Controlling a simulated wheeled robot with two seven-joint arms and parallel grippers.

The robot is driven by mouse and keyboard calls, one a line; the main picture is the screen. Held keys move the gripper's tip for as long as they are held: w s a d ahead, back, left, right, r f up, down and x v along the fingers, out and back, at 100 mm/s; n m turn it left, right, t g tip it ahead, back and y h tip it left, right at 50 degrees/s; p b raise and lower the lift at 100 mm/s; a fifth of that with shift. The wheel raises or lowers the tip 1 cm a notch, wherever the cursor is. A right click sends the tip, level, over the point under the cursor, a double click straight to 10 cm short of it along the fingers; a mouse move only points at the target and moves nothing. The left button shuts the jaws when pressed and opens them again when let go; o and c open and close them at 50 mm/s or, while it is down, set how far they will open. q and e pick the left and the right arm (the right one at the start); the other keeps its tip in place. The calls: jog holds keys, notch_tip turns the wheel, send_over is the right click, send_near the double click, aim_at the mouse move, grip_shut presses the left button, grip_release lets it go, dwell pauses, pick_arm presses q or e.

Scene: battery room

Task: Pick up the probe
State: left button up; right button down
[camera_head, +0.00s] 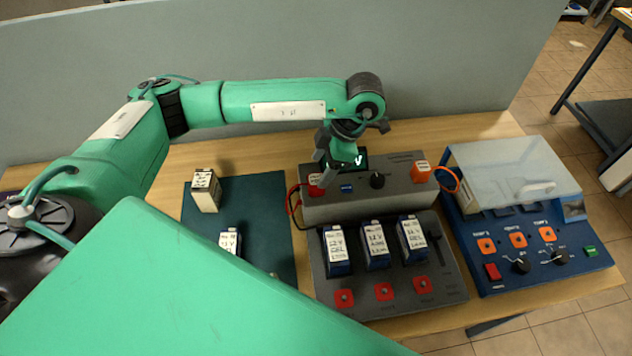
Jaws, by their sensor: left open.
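The probe is hard to make out for certain. A red piece (316,184) with a red and black cable sits at the left of the grey tester's raised back part (350,208). An orange block (421,171) with an orange cable loop sits at its right end. My right gripper is out of view.
Several batteries stand in view: three in the tester's front tray (440,290), a pale one (205,190) and another (230,240) on the dark green mat (262,200). A blue console (590,262) with a clear lid (515,168) stands right. A grey partition (450,60) closes the back.

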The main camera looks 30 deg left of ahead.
aim_at(317, 178)
pick_arm(q)
jog(key=shift+s+f+p, duration=0.3)
jog(key=shift+f+p, duration=0.05)
jog(key=shift+f, duration=0.3)
jog(key=shift+s+f+p, duration=0.3)
jog(key=shift+f, duration=0.3)
jog(key=shift+x, duration=1.25)
jog(key=shift+w, duration=0.1)
jog(key=shift+c, duration=0.2)
jog(key=c, duration=1)
